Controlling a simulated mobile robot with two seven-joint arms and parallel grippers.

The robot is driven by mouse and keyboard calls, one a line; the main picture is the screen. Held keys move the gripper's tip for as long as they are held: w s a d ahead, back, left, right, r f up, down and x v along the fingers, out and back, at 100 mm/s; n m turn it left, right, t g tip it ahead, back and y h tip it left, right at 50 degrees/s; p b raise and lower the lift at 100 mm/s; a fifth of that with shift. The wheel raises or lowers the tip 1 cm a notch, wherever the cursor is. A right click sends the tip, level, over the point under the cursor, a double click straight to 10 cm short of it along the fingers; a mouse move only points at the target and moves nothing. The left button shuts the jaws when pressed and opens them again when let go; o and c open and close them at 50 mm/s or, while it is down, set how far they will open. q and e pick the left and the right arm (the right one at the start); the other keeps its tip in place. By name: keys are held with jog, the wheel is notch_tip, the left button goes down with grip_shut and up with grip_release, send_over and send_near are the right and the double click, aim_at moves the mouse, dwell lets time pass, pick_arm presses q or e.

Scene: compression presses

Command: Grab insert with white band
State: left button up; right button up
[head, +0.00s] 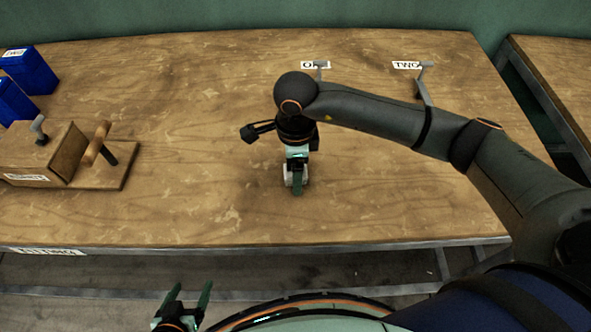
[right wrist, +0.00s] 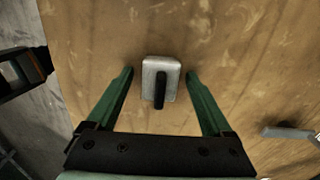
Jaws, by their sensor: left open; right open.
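A light grey-white block with a dark bar on its top, which looks like the insert (right wrist: 172,68), stands on the wooden table in the right wrist view. I cannot make out a separate white band on it. My right gripper (head: 297,188) points down at the block, with its green fingers apart on either side of it and gaps between. In the head view the block is mostly hidden behind this gripper. My left gripper (head: 190,298) is open and empty, low in front of the table edge.
A wooden press (head: 100,160) with a handle stands at the left, with blue bins (head: 38,70) behind it. Grey hooked posts stand at the back by labels ONE (head: 308,65) and TWO (head: 406,65). The table middle (head: 210,130) is clear.

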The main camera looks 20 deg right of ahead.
grip_shut()
dwell(0.5)
